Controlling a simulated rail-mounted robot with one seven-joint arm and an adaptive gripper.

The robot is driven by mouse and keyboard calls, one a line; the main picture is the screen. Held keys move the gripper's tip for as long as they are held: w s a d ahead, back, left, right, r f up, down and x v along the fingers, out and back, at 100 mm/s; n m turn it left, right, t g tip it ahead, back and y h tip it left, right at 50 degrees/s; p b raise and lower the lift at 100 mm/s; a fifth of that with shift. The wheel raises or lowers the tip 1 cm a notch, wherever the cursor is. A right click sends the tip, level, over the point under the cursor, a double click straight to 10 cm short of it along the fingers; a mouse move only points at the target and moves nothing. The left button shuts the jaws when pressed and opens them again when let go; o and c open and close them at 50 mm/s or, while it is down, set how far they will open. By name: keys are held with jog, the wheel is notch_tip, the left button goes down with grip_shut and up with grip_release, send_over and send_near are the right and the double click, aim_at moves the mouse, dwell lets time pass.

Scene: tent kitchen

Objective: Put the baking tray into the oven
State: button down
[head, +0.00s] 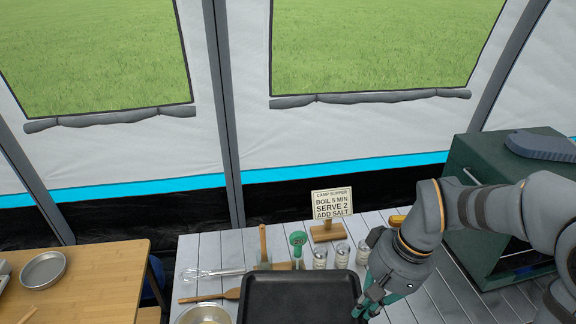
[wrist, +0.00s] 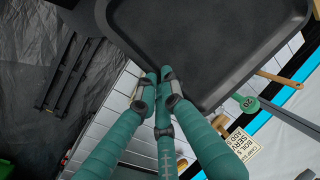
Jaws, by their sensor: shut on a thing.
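The baking tray (head: 300,297) is a black rectangular tray with a raised rim, at the bottom middle of the head view. It fills the top of the wrist view (wrist: 220,40). My gripper (head: 364,308) is at the tray's right edge, and its teal fingers (wrist: 160,76) are shut on the rim. The tray's near end is cut off by the head view. The oven (head: 470,165) is a dark green box at the right of the table. My arm crosses in front of it and hides much of its front; a dark opening shows low down.
Bare slatted tabletop (head: 440,302) shows between tray and oven. A wooden table (head: 90,270) stands far left.

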jog(key=shift+s+d+f, duration=0.3)
jog(key=shift+s+d, duration=0.5)
jog(key=shift+s, duration=0.05)
jog(key=shift+s+d, duration=0.1)
